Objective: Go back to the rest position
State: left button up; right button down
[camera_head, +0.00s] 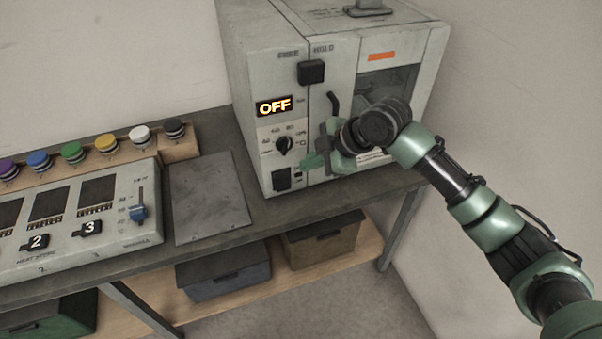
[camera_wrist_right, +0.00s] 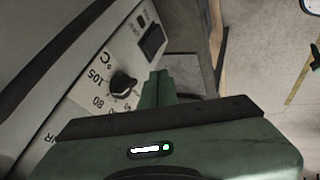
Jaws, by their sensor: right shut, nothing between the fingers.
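My right gripper (camera_head: 312,161) is shut and empty in front of the machine (camera_head: 265,75), close to its control panel. In the right wrist view its green fingers (camera_wrist_right: 158,88) are together, near the black dial (camera_wrist_right: 122,84). I cannot tell whether they touch the panel. The dial also shows in the head view (camera_head: 284,145), left of the gripper. The machine's display (camera_head: 274,106) reads OFF. A dark door handle (camera_head: 333,103) is just above the gripper. My right arm comes in from the lower right. My left gripper is not in view.
A heat station (camera_head: 75,225) with a blue slider (camera_head: 138,212) stands on the bench at left. Several coloured-capped jars sit in a wooden rack (camera_head: 178,148) behind it. A flat grey plate (camera_head: 208,198) lies between station and machine. Boxes (camera_head: 322,240) stand on the lower shelf.

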jog(key=shift+d+r, duration=0.1)
jog(key=shift+r, duration=0.15)
jog(key=shift+s, duration=0.1)
